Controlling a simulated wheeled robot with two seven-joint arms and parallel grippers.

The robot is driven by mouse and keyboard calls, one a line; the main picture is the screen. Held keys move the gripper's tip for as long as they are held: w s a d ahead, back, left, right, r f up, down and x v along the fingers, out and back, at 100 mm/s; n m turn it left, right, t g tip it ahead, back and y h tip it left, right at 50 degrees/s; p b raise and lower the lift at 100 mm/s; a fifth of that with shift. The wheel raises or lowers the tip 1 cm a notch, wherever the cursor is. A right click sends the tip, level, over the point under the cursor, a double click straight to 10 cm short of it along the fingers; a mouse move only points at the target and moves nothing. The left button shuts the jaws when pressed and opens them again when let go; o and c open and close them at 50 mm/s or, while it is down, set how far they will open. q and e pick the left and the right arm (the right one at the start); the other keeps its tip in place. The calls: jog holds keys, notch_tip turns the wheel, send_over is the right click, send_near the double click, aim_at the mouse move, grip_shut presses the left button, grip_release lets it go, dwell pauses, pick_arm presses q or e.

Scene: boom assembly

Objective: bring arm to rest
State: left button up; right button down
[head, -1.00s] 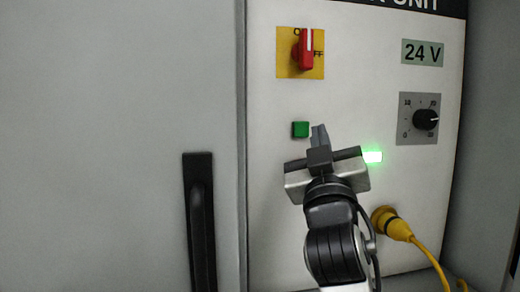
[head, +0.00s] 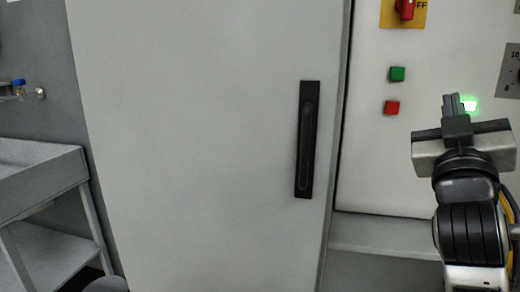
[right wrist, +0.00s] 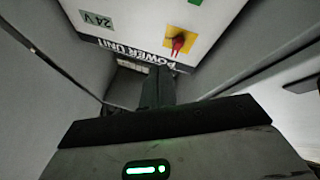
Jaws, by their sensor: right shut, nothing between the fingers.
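My right gripper (head: 453,104) is at the right of the head view, in front of the white power unit panel (head: 370,150). Its fingers are shut, pointing up, with nothing between them. It also shows in the right wrist view (right wrist: 158,86), its dark fingers pointing towards the panel. In the head view it overlaps the panel beside a lit green lamp (head: 469,105); I cannot tell the exact gap. My left gripper is not in view.
A green button (head: 397,74) and a red button (head: 392,108) sit left of the gripper. A red switch (head: 404,9) is above. A grey cabinet door with a black handle (head: 307,140) fills the middle. A grey shelf cart (head: 40,180) stands at left.

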jog(key=w+a+f+n+g+y, duration=0.1)
jog(key=a+f+y, duration=0.15)
jog(key=f, duration=0.55)
jog(key=w+a+f+n+g+y, duration=0.1)
jog(key=a+f+n+g+y, duration=0.15)
jog(key=f, duration=0.55)
jog(key=a+f+n+g+y, duration=0.15)
jog(key=f+y, duration=0.25)
jog(key=f, duration=0.5)
jog(key=s+a+f+m+g+y, duration=0.1)
jog(key=s+a+f+g+y, duration=0.1)
jog(key=s+f, duration=0.7)
jog(key=s+a+f+m+g+y+p, duration=0.1)
jog(key=s+a+f+g, duration=0.3)
jog(key=s+f, duration=0.5)
notch_tip(320, 180, down, 6)
jog(key=shift+s+a+r+m+g+y, duration=0.2)
jog(key=shift+a+r+m+g+y, duration=0.15)
jog(key=shift+a+y, duration=0.4)
jog(key=shift+a+f, duration=0.1)
jog(key=shift+a, duration=0.05)
